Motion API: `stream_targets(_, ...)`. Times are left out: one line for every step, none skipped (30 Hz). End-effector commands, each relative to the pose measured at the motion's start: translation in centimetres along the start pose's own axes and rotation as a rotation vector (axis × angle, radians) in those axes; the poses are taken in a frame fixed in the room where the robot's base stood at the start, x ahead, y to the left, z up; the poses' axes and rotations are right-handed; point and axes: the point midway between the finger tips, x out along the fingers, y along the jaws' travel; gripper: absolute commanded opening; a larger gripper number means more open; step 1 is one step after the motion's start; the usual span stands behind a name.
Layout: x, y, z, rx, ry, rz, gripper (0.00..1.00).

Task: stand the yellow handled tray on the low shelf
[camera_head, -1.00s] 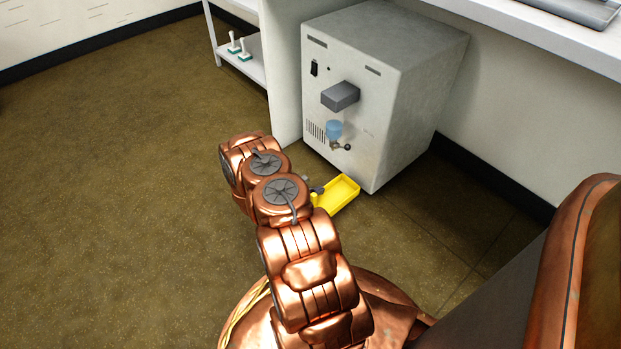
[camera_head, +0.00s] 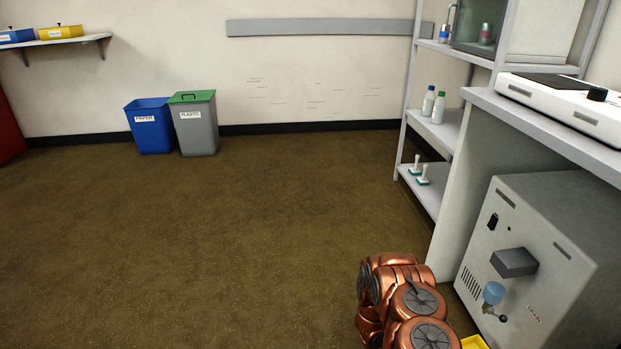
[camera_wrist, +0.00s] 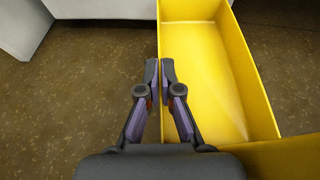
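The yellow handled tray (camera_wrist: 215,75) fills the right of the wrist view, open side up. In the head view only a corner of it (camera_head: 474,342) shows at the bottom edge. My gripper (camera_wrist: 160,70) has its fingers close together on either side of the tray's left wall. They appear closed on that wall. In the head view my arm hides the gripper. The low shelf (camera_head: 433,198) is the bottom board of the grey rack at the right. Two small white items with green bases (camera_head: 421,176) stand on its visible part.
The grey instrument box (camera_head: 560,235) with a protruding block and blue bowl stands under the bench (camera_head: 560,130), close to my arm. A bench side panel (camera_head: 452,215) stands between it and the low shelf. Bottles (camera_head: 433,106) stand one shelf higher. Open floor (camera_head: 250,230) lies left.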

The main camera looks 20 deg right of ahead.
Motion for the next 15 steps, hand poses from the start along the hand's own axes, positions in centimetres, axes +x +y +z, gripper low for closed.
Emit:
stream_targets(-1.0,2.1,1.1,-0.007,-0.003,0.035,0.0)
stream_targets(-1.6,3.1,1.6,-0.014,-0.004,0.052,0.0)
stream_targets(-2.3,4.5,2.3,-0.024,-0.004,0.077,0.0)
stream_targets(-2.9,5.5,2.7,-0.032,-0.004,0.095,0.0)
stream_targets(-3.5,6.4,3.1,-0.041,-0.004,0.112,0.0)
stream_targets(-4.3,7.7,3.8,-0.049,-0.005,0.136,0.0)
stream_targets(-5.0,8.6,4.3,-0.055,-0.006,0.153,0.0)
stream_targets(-5.7,9.5,4.8,-0.063,-0.007,0.171,0.0)
stream_targets(-6.5,10.6,5.3,-0.072,-0.006,0.193,0.0)
stream_targets(-7.2,11.4,5.7,-0.08,-0.005,0.21,0.0)
stream_targets(-8.0,12.2,6.2,-0.088,-0.005,0.228,0.0)
stream_targets(-8.9,13.3,6.8,-0.096,-0.005,0.25,0.0)
stream_targets(-9.7,14.0,7.2,-0.104,-0.004,0.267,0.0)
stream_targets(-10.4,14.7,7.5,-0.112,-0.003,0.283,0.0)
stream_targets(-11.3,15.5,8.1,-0.123,-0.003,0.304,0.0)
